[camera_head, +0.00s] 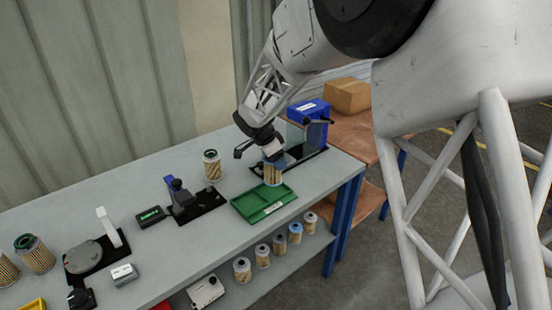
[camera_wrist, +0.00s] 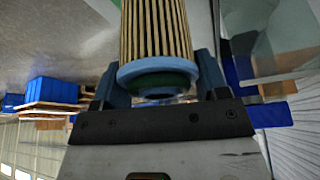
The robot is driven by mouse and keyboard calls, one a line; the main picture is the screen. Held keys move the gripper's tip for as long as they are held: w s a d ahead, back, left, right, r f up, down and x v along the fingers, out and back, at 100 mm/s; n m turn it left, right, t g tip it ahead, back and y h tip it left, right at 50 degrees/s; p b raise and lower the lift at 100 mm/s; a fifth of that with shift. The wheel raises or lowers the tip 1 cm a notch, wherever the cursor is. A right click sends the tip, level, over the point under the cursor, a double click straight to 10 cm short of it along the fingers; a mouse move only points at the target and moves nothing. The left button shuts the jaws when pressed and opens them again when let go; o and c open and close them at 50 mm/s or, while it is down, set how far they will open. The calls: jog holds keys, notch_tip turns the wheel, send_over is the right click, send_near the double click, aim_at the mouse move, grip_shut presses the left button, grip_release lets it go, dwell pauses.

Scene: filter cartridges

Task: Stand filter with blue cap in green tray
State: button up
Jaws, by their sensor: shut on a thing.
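My gripper (camera_head: 272,159) is shut on a pleated tan filter with a blue cap (camera_head: 273,174). The wrist view shows the filter's pleats and blue end ring (camera_wrist: 158,68) between the fingers of my gripper (camera_wrist: 160,84). In the head view the filter hangs about upright, at the back right edge of the green tray (camera_head: 250,212). I cannot tell whether it touches the tray. The tray lies flat on the grey bench, with a pale label and no filter standing in its visible part. The filter's upper end is hidden by my gripper.
Another filter (camera_head: 212,166) stands on the bench left of my gripper. A black-based device with a blue part (camera_head: 180,197) is left of the tray. A blue bin (camera_head: 308,109) and fixture stand behind on the right. Several filters (camera_head: 262,256) line the lower shelf.

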jog(key=shift+f, duration=0.1)
jog(key=shift+f, duration=1.6)
jog(key=shift+f, duration=0.6)
dwell(1.4)
jog(key=o, duration=1.1)
jog(key=shift+o, duration=0.3)
jog(key=shift+r, duration=0.2)
jog(key=shift+r, duration=0.7)
jog(key=shift+r, duration=0.3)
jog(key=shift+r, duration=3.05)
